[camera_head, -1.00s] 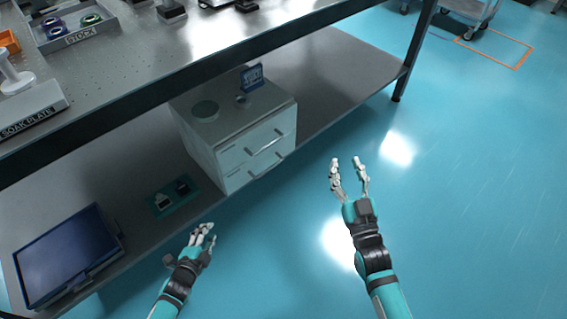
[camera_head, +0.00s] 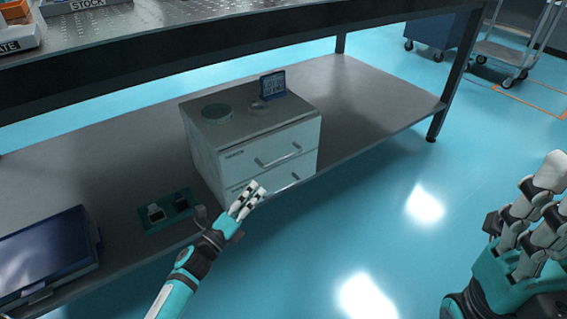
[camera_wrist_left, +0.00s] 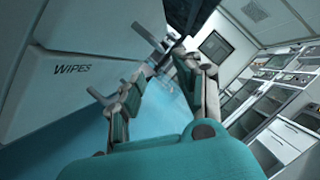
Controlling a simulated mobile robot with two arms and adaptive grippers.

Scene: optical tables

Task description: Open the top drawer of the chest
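The white chest (camera_head: 206,160) with two drawers stands on the lower shelf of the bench. Its top drawer (camera_head: 240,164) looks shut and has a bar handle (camera_head: 279,156). A second bar handle (camera_head: 284,187) is on the bottom drawer. My left gripper (camera_head: 247,200) is in front of the bottom drawer, below the top handle, and overlaps the drawer front in the picture. In the left wrist view, its fingers (camera_wrist_left: 168,92) are apart, beside a drawer front labelled WIPES (camera_wrist_left: 73,69) and two protruding handles. Contact cannot be told. My right gripper (camera_head: 530,215) is far right, away from the chest; its fingers overlap.
A green tray (camera_head: 155,226) and a dark monitor (camera_head: 45,255) lie left on the shelf. Floor right of the chest is clear.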

